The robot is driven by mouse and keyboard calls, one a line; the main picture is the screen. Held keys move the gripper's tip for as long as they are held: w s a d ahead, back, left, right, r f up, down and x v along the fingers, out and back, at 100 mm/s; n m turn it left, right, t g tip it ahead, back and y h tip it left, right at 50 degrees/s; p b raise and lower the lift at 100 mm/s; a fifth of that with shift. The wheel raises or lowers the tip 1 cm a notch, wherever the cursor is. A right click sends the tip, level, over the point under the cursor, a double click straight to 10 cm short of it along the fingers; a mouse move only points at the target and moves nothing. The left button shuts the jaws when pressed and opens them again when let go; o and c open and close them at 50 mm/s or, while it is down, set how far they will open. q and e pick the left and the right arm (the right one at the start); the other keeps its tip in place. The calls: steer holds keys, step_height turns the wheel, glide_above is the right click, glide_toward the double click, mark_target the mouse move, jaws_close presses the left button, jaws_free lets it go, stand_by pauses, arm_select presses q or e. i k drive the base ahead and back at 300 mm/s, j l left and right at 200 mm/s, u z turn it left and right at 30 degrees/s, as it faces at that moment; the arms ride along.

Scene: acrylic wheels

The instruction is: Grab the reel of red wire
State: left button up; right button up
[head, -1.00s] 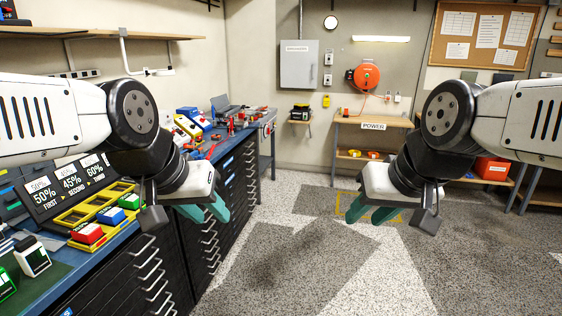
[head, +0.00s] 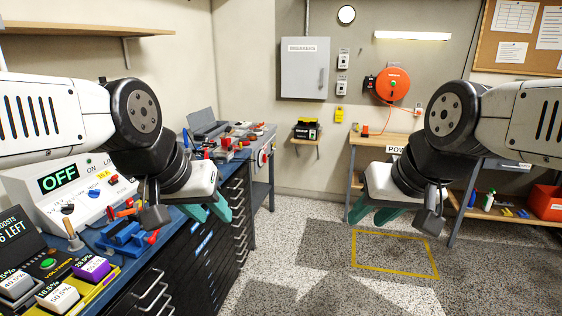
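I cannot make out a small reel of red wire for certain. My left gripper (head: 208,213) has teal fingers spread apart, empty, beside the drawer fronts of the left workbench. My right gripper (head: 371,215) is also open and empty, over the floor in front of the far bench. Both grippers are well short of the orange-red reel.
The blue-topped workbench (head: 185,222) with black drawers runs along the left, carrying a white OFF device (head: 75,187), a blue vise-like tool (head: 125,237) and boxes. A grey breaker cabinet (head: 305,68) hangs on the far wall. The floor ahead is clear, with a yellow outline (head: 395,273).

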mark_target(246, 142)
steer(key=i, duration=1)
steer(key=i+l+u, duration=0.1)
steer(key=i, duration=0.9)
steer(key=i+l+u, duration=0.15)
steer(key=i+u, duration=0.3)
steer(key=i+l+u, duration=0.3)
steer(key=i+u, duration=0.15)
steer(key=i+l+u, duration=0.45)
steer(key=i+l, duration=0.05)
steer(key=i, duration=0.05)
